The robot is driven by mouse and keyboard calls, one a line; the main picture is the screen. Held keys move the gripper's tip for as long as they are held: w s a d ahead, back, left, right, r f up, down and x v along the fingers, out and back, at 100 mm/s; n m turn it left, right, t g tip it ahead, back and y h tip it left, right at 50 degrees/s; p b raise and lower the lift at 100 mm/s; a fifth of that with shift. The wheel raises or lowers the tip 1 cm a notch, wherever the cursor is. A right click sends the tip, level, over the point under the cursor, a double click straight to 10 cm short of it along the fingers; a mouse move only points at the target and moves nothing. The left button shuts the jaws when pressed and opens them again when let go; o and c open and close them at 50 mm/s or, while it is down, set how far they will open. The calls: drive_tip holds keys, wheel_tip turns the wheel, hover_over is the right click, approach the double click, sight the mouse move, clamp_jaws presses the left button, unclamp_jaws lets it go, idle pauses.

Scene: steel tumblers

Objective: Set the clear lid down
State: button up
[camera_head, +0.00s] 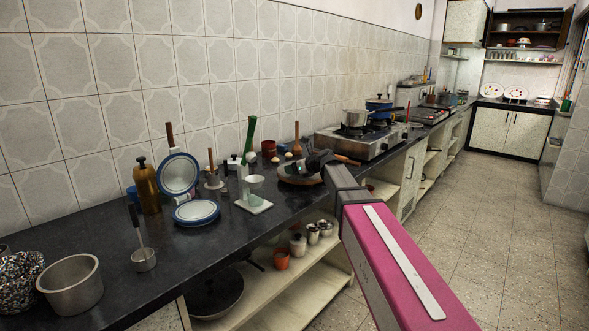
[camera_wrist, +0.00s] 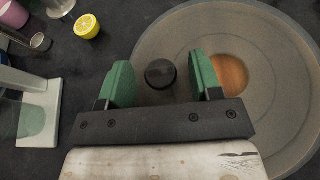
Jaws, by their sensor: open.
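The clear lid (camera_wrist: 275,110) is a wide round see-through disc with a black knob (camera_wrist: 160,73) in the wrist view. It lies flat by the look of it, and a brownish surface and an orange-brown round patch show through it. My gripper (camera_wrist: 162,82) is open, with one green finger on each side of the knob and visible gaps between. In the head view, the lid (camera_head: 294,179) is on the dark counter, partly hidden by my gripper (camera_head: 318,160). I cannot tell exactly what lies under it.
A yellow lemon-like piece (camera_wrist: 88,26) and a white-based stand (camera_wrist: 40,115) are left of the lid. The stove (camera_head: 365,140) with pots is beyond it. Blue-rimmed plates (camera_head: 195,212), a brown bottle (camera_head: 146,186) and a steel pot (camera_head: 72,284) stand along the counter (camera_head: 190,262).

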drive_tip(key=v, duration=1.2)
drive_tip(key=shift+r, duration=0.2)
